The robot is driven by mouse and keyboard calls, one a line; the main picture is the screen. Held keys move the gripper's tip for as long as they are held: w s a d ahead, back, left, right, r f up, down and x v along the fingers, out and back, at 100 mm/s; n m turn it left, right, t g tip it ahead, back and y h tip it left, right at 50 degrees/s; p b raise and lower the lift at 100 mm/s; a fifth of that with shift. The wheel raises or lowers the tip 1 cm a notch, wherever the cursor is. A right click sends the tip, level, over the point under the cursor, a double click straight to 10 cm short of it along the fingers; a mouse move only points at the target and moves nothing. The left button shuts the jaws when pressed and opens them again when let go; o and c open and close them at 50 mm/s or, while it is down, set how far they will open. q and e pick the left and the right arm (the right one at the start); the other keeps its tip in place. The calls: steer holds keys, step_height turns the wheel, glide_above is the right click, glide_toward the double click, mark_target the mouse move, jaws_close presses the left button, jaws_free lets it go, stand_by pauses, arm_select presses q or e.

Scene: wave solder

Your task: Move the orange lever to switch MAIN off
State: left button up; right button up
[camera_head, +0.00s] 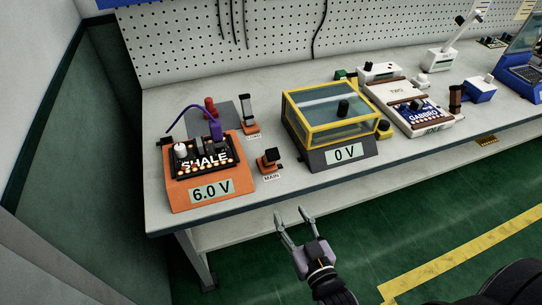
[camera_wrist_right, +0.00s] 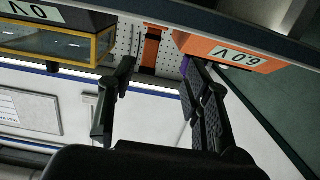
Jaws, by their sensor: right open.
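My right gripper (camera_head: 289,214) is open and empty, in front of and below the table edge, apart from MAIN. Its two fingers frame the wrist view (camera_wrist_right: 155,95). My left gripper is not in view.
A yellow-framed clear box (camera_head: 330,115) with a 0 V display stands right of MAIN. A white GABBRO unit (camera_head: 412,105) is further right. The bench front edge (camera_head: 300,189) lies between gripper and switch.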

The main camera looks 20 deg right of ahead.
mark_target(273, 161)
steer(key=shift+t, duration=0.5)
steer(key=w+r, duration=0.1)
steer(key=w, duration=0.5)
steer(key=w+r+p, duration=0.1)
steer(key=w, duration=0.4)
steer(key=w+r+p, duration=0.1)
steer(key=w+r, duration=0.1)
steer(key=w, duration=0.4)
steer(key=shift+w+r, duration=0.1)
steer(key=shift+w, duration=0.2)
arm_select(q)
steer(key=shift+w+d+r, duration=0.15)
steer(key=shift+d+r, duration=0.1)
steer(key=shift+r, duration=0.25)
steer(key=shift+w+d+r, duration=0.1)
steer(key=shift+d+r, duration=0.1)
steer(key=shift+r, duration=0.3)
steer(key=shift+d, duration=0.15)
arm_select(e)
jaws_close()
